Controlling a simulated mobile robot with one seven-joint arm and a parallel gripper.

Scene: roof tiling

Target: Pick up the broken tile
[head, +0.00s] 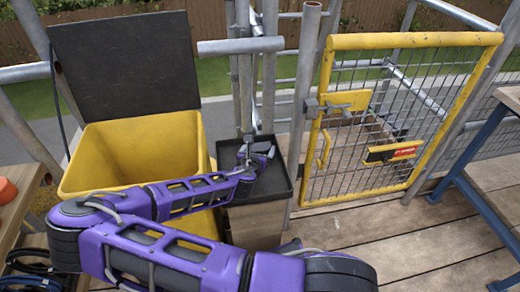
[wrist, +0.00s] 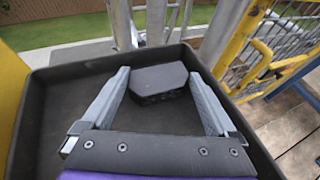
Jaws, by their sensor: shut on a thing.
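The broken tile (wrist: 158,80) is a small dark grey piece with a clipped outline, seen in the wrist view between my fingertips. My gripper (wrist: 159,76) is shut on it, with one grey finger against each side. The tile is over or on the floor of a black tray (wrist: 60,125); I cannot tell whether it touches the tray. In the head view my gripper (head: 258,156) is low at the black tray (head: 272,196), and the tile cannot be clearly made out there.
A yellow bin (head: 140,145) with its dark lid (head: 125,62) raised stands left of the tray. Scaffold poles (head: 303,95) rise behind it. A yellow mesh gate (head: 408,120) is at right. The plank floor (head: 400,235) in front of the gate is clear.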

